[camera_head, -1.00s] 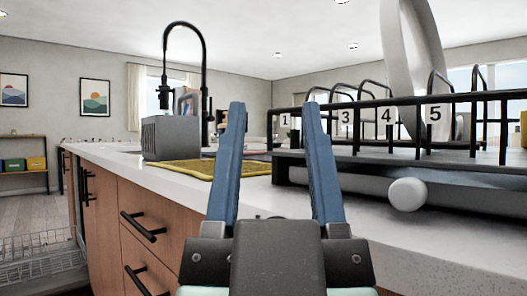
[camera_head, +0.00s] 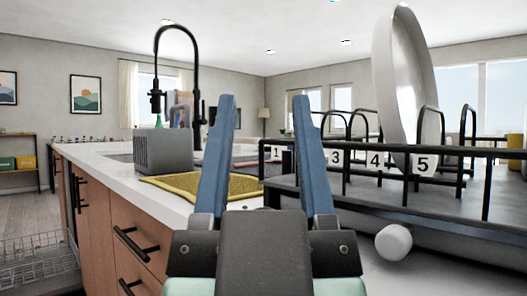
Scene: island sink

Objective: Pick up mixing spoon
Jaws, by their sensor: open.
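My gripper (camera_head: 264,98) is open and empty, with two blue fingers upright in the centre of the head view, in front of the counter. I cannot make out a mixing spoon for certain. A white rounded knob (camera_head: 393,242) shows at the front underside of the black dish rack (camera_head: 450,205), to the right of my gripper. What it belongs to is mostly hidden by the rack.
A large pale plate or pan (camera_head: 384,65) stands upright in the rack's numbered slots. A yellow cloth (camera_head: 170,188), a grey caddy (camera_head: 163,152) and a black faucet (camera_head: 197,95) are on the white counter (camera_head: 108,160). An open dishwasher rack (camera_head: 40,262) is at lower left.

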